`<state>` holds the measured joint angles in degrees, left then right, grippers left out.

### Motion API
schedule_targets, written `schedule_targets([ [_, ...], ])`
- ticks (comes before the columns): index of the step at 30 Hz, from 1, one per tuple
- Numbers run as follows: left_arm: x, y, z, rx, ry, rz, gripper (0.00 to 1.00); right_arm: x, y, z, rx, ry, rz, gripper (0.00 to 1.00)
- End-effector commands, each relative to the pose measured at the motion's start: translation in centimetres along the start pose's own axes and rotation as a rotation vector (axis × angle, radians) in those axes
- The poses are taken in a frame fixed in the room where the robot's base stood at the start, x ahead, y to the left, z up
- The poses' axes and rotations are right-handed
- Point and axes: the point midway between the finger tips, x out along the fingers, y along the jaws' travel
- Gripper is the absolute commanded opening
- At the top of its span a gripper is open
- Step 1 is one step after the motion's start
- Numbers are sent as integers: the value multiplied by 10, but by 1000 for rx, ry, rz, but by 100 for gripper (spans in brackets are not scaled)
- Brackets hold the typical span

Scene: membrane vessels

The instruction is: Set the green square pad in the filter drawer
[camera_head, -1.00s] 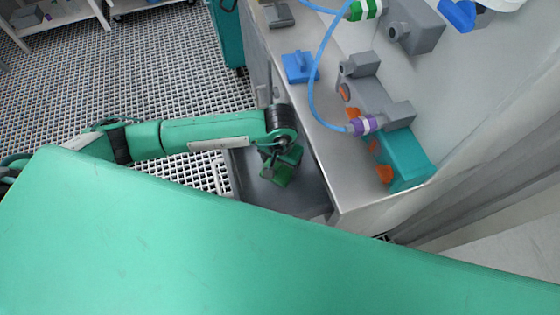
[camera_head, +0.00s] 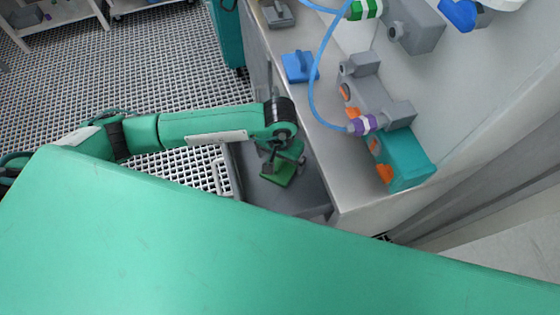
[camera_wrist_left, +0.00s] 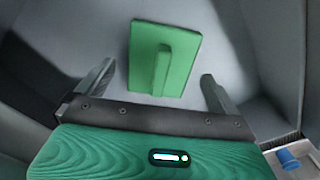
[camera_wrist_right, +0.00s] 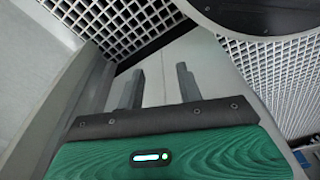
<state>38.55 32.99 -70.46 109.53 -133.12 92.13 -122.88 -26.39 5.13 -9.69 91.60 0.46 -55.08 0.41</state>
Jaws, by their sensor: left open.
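The green square pad (camera_head: 279,175) lies flat inside the open grey drawer (camera_head: 306,196) below the bench. In the left wrist view the pad (camera_wrist_left: 185,52) shows a raised bar handle along its middle. My left gripper (camera_head: 284,156) is over the drawer, just above the pad. Its fingers (camera_wrist_left: 158,84) are spread wide on either side of the handle, apart from it and empty. My right gripper (camera_wrist_right: 160,88) shows only in its own wrist view, with its two fingers a little apart and nothing between them.
The bench top bears a blue block (camera_head: 299,67), a grey and teal unit with orange parts (camera_head: 405,158), and a blue hose (camera_head: 313,90). A large green surface fills the foreground.

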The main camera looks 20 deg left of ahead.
Motion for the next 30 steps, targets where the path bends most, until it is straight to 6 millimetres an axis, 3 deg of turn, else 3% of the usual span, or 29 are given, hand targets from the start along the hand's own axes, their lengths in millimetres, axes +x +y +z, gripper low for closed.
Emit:
schedule_targets([
  [6,-51,-1,-1,3,5,-2,98,-9,0,-11,1,12,0,36],
  [12,-85,0,-1,1,3,-1,98,-19,-1,-18,2,17,-2,36],
  [18,-98,0,0,1,0,-1,98,-24,-1,-18,4,13,-2,36],
  [30,-99,0,0,0,-1,-1,98,-23,-2,-11,4,4,-4,36],
])
